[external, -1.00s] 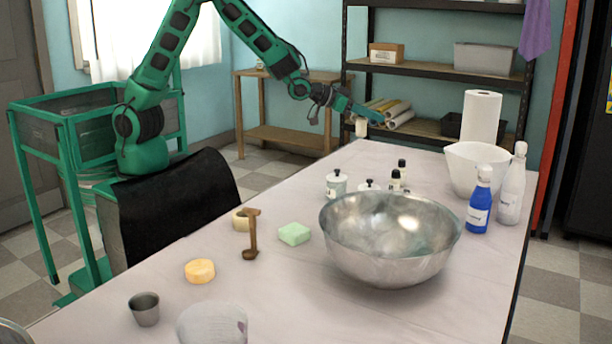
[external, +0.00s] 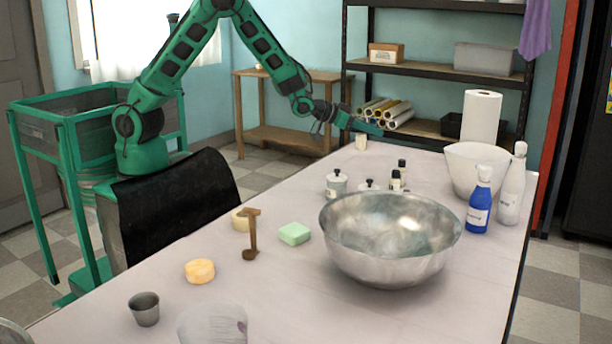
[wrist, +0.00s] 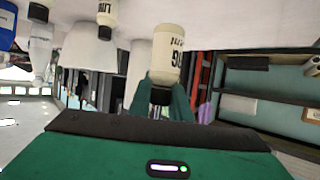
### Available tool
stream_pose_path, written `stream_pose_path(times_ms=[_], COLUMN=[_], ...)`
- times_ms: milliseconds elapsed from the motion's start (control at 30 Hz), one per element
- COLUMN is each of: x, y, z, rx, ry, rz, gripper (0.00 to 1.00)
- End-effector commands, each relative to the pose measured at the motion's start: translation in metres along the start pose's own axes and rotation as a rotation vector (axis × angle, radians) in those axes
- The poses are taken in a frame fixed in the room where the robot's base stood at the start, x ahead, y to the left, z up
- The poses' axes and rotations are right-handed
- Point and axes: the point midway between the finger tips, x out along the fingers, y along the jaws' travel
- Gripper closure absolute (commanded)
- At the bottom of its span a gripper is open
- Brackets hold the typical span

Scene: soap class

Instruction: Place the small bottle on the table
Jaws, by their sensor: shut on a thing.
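The small bottle is cream with a dark cap. In the external view the small bottle (external: 361,142) is upright at the far end of the table (external: 300,190), just below my gripper (external: 364,127). The wrist view is upside down. There the small bottle (wrist: 166,48) has dark lettering, and my green fingers (wrist: 160,102) are shut around its dark cap. The bottle's base is at or very close to the tabletop; I cannot tell if it touches.
Several small bottles (external: 396,180) and a large metal bowl (external: 390,240) stand nearer the camera. A white bowl (external: 470,168), paper roll (external: 481,118), blue bottle (external: 479,205) and white bottle (external: 513,190) stand at right. The table around the held bottle looks clear.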

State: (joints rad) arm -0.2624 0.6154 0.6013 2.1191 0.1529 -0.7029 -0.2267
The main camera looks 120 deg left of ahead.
Motion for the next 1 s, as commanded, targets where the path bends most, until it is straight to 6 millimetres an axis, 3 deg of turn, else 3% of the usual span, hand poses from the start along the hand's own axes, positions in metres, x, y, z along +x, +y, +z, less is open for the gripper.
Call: stream_pose_path(times_ms=[200,400,633,867,1000], x=[0.017,0.028,0.033,0.044,0.046], y=[0.045,0.071,0.077,0.077,0.077], z=[0.022,0.035,0.043,0.07,0.075], rx=[0.005,0.002,0.0,0.003,0.0], ry=[-0.002,0.0,0.0,-0.001,0.001], rz=[0.003,0.002,-0.001,-0.001,0.0], gripper=[1.0,1.0,1.0,1.0,1.0])
